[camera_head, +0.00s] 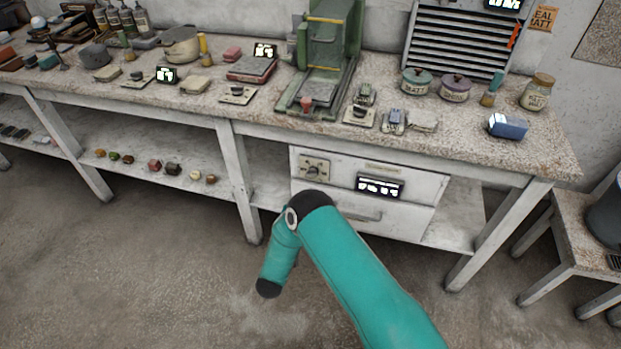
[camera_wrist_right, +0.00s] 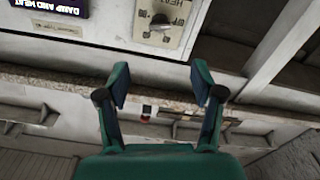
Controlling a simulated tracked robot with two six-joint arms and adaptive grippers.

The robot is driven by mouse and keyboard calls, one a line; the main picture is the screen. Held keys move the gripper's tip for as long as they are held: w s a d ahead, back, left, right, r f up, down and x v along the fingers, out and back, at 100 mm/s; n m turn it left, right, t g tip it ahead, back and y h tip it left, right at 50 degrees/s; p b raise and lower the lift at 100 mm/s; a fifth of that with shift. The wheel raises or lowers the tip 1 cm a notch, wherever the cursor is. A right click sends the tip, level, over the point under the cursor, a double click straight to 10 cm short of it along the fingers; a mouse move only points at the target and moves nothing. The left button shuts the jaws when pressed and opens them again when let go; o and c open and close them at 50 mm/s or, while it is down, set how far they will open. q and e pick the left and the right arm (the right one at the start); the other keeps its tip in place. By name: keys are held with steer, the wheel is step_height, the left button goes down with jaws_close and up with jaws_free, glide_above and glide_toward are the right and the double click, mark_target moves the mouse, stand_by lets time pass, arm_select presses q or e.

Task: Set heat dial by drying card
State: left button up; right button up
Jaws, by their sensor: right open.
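The heat dial (camera_head: 315,167) is a knob on a pale square plate, at the left of the white drawer cabinet's front under the bench. In the right wrist view the dial (camera_wrist_right: 163,22) shows upside down at the top, with HEAT lettering. A dark lit card (camera_head: 380,186) is right of the dial; its upside-down text in the right wrist view (camera_wrist_right: 48,6) includes "DAMP AND HEAT". My right gripper (camera_wrist_right: 160,84) is open and empty, fingers pointing toward the cabinet front, apart from the dial. In the head view my right arm hides part of the cabinet. My left gripper is not in view.
The speckled bench top (camera_head: 460,125) carries a green press (camera_head: 325,55), lidded jars (camera_head: 455,88) and a blue block (camera_head: 508,126). A lower shelf (camera_head: 130,150) holds several small pieces. A bench leg (camera_head: 240,185) stands left of the cabinet. The floor in front is clear.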

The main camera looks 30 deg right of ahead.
mark_target(311, 176)
steer(key=x, duration=1.5)
steer(key=shift+a, duration=0.1)
steer(key=c, duration=1.2)
steer(key=shift+o, duration=0.2)
steer(key=shift+b, duration=0.35)
